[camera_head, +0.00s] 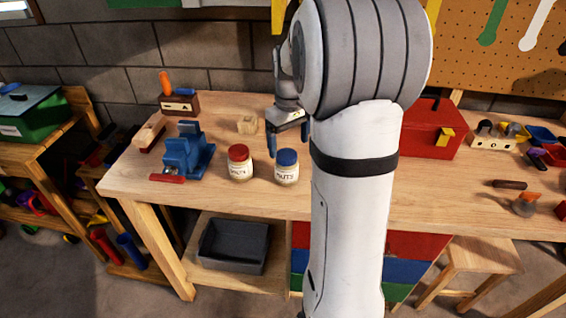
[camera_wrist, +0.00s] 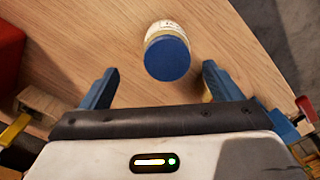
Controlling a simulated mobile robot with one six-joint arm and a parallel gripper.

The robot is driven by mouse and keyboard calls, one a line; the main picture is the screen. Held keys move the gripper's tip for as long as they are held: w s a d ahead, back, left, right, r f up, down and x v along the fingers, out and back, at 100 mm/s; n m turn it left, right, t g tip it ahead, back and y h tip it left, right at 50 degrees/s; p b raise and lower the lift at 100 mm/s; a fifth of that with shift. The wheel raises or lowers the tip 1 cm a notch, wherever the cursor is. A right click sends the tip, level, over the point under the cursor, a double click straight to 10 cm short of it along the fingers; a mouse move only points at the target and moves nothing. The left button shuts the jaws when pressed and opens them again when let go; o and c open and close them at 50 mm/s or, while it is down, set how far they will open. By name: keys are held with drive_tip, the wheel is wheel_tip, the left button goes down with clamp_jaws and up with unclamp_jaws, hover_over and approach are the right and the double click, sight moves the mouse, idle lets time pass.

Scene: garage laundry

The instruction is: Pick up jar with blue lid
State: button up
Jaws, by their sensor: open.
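The jar with the blue lid (camera_head: 287,167) stands upright on the wooden workbench (camera_head: 125,182), with a pale label on its side. In the wrist view the jar's blue lid (camera_wrist: 167,58) shows from above, ahead of my fingers and roughly between their lines. My gripper (camera_head: 288,141) has blue fingers and is above the bench, just behind and above the jar in the head view. In the wrist view my gripper (camera_wrist: 158,82) is open and empty, with its fingers wide apart. The fingers do not appear to touch the jar.
A similar jar with a red lid (camera_head: 240,163) stands close left of the blue-lidded one. A red toolbox (camera_head: 428,128) stands at the right. The bench front edge is near both jars.

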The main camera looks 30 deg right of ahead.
sight(287, 154)
drive_tip(key=f, duration=0.7)
drive_tip(key=shift+s+a, duration=0.15)
drive_tip(key=shift+a, duration=0.25)
drive_tip(key=shift+c, duration=0.4)
drive_tip(key=c, duration=1.2)
